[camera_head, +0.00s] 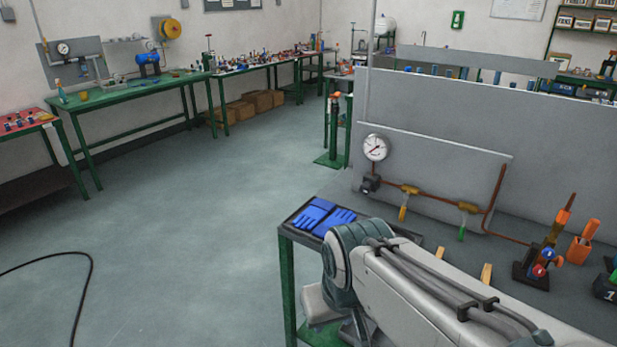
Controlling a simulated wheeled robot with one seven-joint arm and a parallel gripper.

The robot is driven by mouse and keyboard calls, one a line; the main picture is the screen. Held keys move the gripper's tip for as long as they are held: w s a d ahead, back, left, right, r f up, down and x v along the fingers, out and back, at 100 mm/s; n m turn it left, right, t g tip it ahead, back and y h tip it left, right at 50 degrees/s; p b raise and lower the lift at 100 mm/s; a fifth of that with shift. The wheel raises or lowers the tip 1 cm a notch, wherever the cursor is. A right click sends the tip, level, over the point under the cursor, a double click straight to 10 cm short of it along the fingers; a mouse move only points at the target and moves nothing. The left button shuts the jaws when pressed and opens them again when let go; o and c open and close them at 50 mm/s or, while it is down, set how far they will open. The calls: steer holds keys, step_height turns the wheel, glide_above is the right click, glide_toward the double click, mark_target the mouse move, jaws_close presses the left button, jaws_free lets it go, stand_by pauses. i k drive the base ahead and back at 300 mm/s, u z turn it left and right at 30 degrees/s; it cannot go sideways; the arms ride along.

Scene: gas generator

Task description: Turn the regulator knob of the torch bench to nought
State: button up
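The torch bench (292,267) stands at the right, with green legs and a grey upright panel (450,165). A round white gauge (375,147) is mounted at the panel's left side. Just below it is a small black part (370,184), which looks like the regulator knob; its setting is too small to read. A copper pipe (440,194) runs right from there, past two valves with yellow (403,212) and green (462,231) handles. My arm crosses the front of the bench and leaves the picture at lower right. My gripper is not in view.
Blue gloves (320,216) lie at the bench's left end. A torch (545,245) with red and blue knobs stands to the right, beside an orange holder (582,242). A black hose (85,290) lies on the floor at left. The floor between the benches is clear.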

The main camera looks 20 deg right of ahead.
mark_target(364, 188)
steer(key=u, duration=0.1)
steer(key=i, duration=1)
steer(key=z, duration=0.65)
